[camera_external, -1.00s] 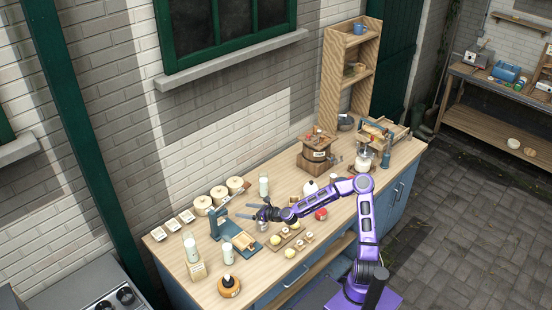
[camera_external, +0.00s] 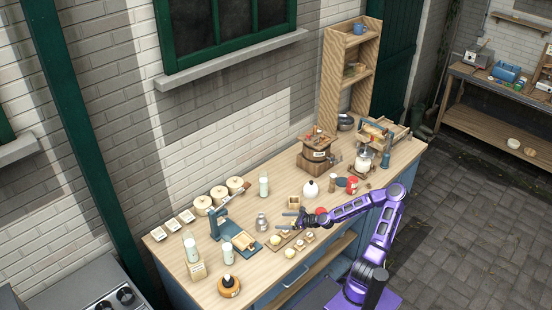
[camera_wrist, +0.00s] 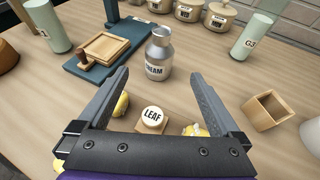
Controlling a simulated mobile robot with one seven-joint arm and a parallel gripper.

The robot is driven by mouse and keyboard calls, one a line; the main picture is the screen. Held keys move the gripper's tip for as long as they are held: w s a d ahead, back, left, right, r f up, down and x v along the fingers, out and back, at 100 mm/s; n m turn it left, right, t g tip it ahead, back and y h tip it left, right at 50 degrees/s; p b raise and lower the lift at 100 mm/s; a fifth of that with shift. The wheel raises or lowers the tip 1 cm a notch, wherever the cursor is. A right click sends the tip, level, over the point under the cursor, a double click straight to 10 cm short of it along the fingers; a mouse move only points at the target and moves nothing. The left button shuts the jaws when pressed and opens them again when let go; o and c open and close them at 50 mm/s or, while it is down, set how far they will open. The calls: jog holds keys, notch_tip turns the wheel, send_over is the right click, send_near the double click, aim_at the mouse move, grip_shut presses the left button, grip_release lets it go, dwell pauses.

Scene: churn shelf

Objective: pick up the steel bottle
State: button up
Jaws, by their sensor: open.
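The steel bottle (camera_external: 262,222) stands upright on the wooden counter, left of my gripper. In the wrist view the steel bottle (camera_wrist: 159,58) is a grey metal bottle with a round cap and a label that seems to read CREAM. My gripper (camera_external: 285,220) is open and empty, low over the counter. In the wrist view my gripper (camera_wrist: 159,76) has its fingers spread wide, with the bottle just beyond the fingertips and centred between them. The bottle is apart from both fingers.
A small block labelled LEAF (camera_wrist: 152,117) and yellow lumps lie between the fingers. A blue press with a wooden plate (camera_wrist: 103,46) stands left of the bottle. A pale cylinder (camera_wrist: 251,36) and an open wooden box (camera_wrist: 268,111) are to the right.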

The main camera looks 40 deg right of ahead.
aim_at(266, 221)
jog(key=b+x, duration=0.1)
jog(key=x, duration=1.2)
jog(key=shift+w+a+b, duration=0.15)
jog(key=shift+b, duration=0.15)
jog(key=shift+r, duration=0.1)
grip_shut()
